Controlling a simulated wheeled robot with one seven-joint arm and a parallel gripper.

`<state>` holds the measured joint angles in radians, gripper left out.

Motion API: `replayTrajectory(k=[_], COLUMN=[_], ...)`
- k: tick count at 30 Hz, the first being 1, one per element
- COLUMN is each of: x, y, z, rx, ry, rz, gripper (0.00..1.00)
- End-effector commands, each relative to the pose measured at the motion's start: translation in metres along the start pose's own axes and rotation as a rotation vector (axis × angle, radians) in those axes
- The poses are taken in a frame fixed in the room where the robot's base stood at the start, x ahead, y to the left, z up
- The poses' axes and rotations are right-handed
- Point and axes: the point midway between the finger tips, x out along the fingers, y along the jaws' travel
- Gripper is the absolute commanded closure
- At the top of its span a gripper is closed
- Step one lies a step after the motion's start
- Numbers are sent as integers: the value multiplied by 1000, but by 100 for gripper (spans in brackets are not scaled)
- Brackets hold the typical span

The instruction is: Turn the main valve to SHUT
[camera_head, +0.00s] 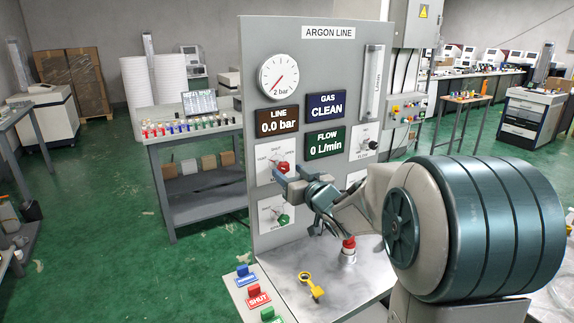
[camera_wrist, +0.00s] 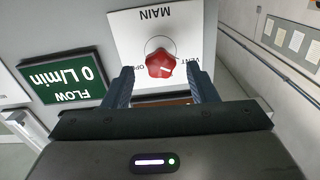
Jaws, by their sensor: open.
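The main valve is a red knob (camera_wrist: 160,64) on a white plate marked MAIN, upside down in the wrist view. A short white mark shows on the knob; which label it points at I cannot tell. In the head view the red knob (camera_head: 282,167) sits on the left side of the grey ARGON LINE panel (camera_head: 330,32), partly behind my gripper. My gripper (camera_head: 295,178) is open in front of the panel. In the wrist view its two fingers (camera_wrist: 160,76) stand to either side of the knob, with gaps visible. Contact is not visible.
Displays read LINE 0.0 bar (camera_head: 279,121), GAS CLEAN (camera_head: 325,104) and FLOW 0 L/min (camera_head: 324,142). A green knob (camera_head: 283,219) is below the red one. Red SHUT tag (camera_head: 258,297), yellow tool (camera_head: 312,287) and red-topped fitting (camera_head: 348,246) are on the bench.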

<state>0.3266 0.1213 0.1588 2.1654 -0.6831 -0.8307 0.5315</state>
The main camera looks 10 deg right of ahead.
Motion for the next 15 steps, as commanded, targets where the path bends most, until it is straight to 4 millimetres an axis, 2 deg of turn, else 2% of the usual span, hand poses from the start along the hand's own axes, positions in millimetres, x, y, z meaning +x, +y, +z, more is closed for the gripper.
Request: replayTrajectory(k=[3,6,15], x=[19,31,42], y=[0,0,0], z=[0,0,0], rx=[2,1,0], ry=[-1,-1,0], rz=[-1,0,1], gripper=[48,48,48])
